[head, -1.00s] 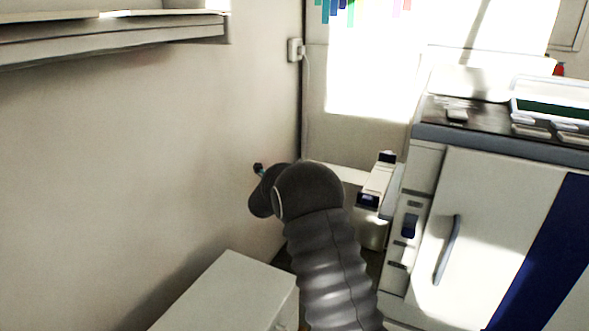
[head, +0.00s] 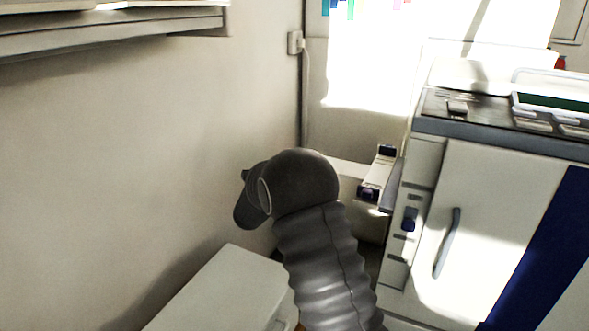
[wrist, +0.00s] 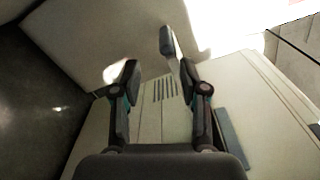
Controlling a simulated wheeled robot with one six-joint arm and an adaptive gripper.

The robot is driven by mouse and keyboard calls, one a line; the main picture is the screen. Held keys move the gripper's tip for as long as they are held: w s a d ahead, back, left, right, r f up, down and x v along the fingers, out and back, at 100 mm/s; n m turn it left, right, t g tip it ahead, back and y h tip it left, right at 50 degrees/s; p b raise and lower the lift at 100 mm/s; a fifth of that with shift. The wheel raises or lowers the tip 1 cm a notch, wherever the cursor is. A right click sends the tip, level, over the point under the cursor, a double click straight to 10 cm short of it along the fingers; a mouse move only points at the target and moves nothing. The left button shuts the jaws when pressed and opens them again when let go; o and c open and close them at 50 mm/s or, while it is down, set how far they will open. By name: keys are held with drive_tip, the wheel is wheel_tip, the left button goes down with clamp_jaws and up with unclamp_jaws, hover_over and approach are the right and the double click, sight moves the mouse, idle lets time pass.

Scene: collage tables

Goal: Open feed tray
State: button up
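The large white machine (head: 455,190) with dark blue trim stands at the right in the head view. A light part with dark blue ends (head: 374,178) sticks out from its left side. It looks like the feed tray, but I cannot tell for sure. In the wrist view, my gripper (wrist: 159,72) is open and empty, its two dark fingers apart. Beyond them is a pale panel with vent slots (wrist: 166,90). A dark blue-grey piece on a light strip (wrist: 167,41) shows just past the fingertips, apart from them as far as I can tell. In the head view my arm hides the fingers.
A low white cabinet (head: 222,290) stands at the lower left, close to my arm. A shelf (head: 120,32) runs along the left wall. A wall socket with a cable (head: 295,43) is near the corner. The machine's door handle (head: 447,243) sticks out at the front.

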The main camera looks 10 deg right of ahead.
drive_tip(key=shift+v, duration=2.1)
drive_tip(key=shift+s+d+r, duration=0.1)
drive_tip(key=shift+d, duration=0.05)
